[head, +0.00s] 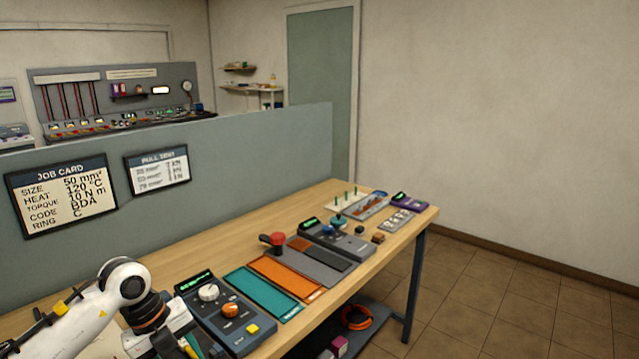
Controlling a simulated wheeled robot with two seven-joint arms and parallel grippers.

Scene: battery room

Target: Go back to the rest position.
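My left arm comes in at the lower left with its white and dark links. My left gripper (190,346) is at the bottom edge, over the near end of the workbench (225,262) and just left of a dark control box (228,318). Its fingertips are cut off or hidden, so I cannot tell whether it is open or holds something. My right gripper is not in view.
Teal (262,292) and orange (286,278) mats, a red-knobbed device (273,240) and small instruments line the bench. A grey partition (240,160) with a job card (62,195) stands behind. An orange cable coil (356,317) lies on the lower shelf. Tiled floor (500,300) at right is clear.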

